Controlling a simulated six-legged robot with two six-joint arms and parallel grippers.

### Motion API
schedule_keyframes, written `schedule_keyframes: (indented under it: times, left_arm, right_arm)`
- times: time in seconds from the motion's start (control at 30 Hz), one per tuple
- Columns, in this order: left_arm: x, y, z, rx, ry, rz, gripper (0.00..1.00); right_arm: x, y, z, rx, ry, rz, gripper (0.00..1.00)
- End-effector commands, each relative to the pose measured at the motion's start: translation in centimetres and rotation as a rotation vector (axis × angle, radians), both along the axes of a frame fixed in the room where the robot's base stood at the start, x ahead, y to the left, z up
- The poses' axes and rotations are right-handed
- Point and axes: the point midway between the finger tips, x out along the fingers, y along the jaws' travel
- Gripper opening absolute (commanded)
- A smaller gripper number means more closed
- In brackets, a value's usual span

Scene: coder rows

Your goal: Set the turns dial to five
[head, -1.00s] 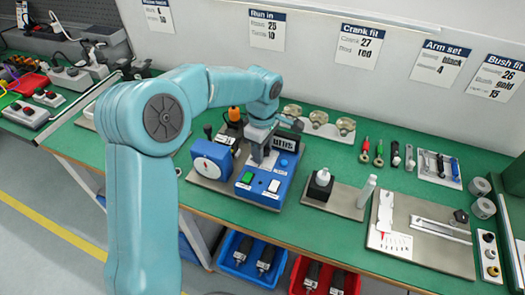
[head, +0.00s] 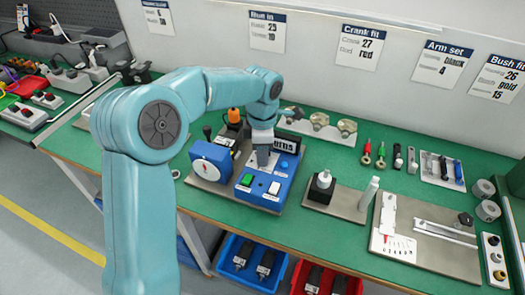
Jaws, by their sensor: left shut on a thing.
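A blue control box (head: 270,187) with green and white buttons and a small blue knob stands on the green bench. My left gripper (head: 263,158) points down onto the top of this box and is shut on a part there. The gripper hides that part, so I cannot tell whether it is the turns dial or read its setting. A blue unit with a round white face and a red mark (head: 208,168) stands to the left of the box. My right gripper is not in view.
An orange-topped part (head: 234,116) stands behind the white-faced unit. A plate with a black and white bottle (head: 323,183) is to the right. Blue (head: 276,280) and red bins sit below the bench. Cards hang on the wall behind.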

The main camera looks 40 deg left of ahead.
Motion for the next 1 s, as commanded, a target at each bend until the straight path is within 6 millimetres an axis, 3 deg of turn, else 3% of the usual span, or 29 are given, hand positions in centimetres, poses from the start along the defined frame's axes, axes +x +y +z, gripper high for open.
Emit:
schedule_keyframes:
  times: [0.37,0.4,0.47,0.5,1.0]
  left_arm:
    - [0.11,0.28,0.29,0.005,-0.008,0.009,0.09]
    - [0.12,0.28,0.29,0.005,-0.008,0.009,0.42]
    - [0.11,0.27,0.28,0.004,-0.007,0.009,0.62]
    - [0.09,0.24,0.25,0.003,-0.006,0.008,0.64]
    - [0.05,0.05,0.02,0.0,-0.002,0.005,0.64]
  right_arm:
    - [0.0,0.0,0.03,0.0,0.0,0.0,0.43]
    - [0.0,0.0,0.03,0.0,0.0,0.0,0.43]
    - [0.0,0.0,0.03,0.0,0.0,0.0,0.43]
    - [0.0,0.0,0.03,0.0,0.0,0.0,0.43]
    - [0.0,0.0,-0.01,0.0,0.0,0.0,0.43]
